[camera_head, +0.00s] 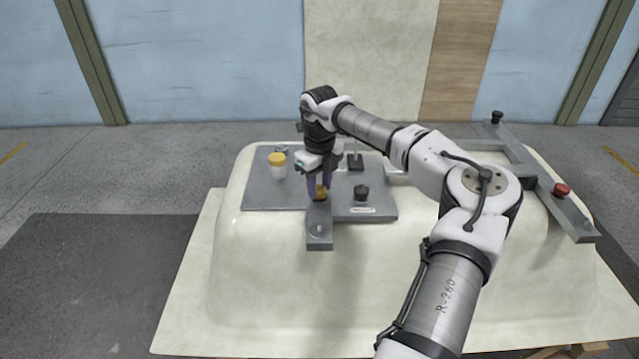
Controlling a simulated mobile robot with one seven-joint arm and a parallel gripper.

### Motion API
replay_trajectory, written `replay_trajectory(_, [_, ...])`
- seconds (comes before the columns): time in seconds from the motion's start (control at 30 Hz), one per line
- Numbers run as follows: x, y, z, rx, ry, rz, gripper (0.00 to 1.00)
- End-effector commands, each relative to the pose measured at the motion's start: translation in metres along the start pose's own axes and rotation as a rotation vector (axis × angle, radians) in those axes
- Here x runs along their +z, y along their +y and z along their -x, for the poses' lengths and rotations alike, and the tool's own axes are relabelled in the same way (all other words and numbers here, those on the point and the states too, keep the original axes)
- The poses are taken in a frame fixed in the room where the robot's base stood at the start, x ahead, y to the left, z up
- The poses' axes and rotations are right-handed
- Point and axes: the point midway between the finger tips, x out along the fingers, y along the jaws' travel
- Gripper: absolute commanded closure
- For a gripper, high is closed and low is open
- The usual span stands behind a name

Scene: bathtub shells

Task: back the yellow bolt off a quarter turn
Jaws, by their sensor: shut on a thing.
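The yellow bolt (321,191) stands at the front edge of a grey plate (270,200), at the base of a grey tab that sticks out forward. My gripper (319,188) points down over it with its fingers on either side, shut on the bolt. The fingers hide part of the bolt, so its turn angle cannot be told.
The plate lies on a pale tub shell (250,270). A grey frame with a red knob (561,189) is at right.

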Motion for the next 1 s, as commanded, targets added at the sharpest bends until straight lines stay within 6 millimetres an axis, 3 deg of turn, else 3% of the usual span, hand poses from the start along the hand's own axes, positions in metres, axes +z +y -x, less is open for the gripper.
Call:
replay_trajectory(0.67, [0.0015, -0.0007, 0.0019, -0.003, -0.007, 0.066, 0.89])
replay_trajectory(0.7, [0.0016, -0.0007, 0.0019, -0.003, -0.007, 0.065, 0.65])
replay_trajectory(0.87, [0.0011, -0.0004, 0.0014, -0.002, -0.005, 0.065, 0.45])
replay_trajectory(1.0, [0.0007, -0.0002, 0.0009, -0.001, -0.003, 0.065, 0.45])
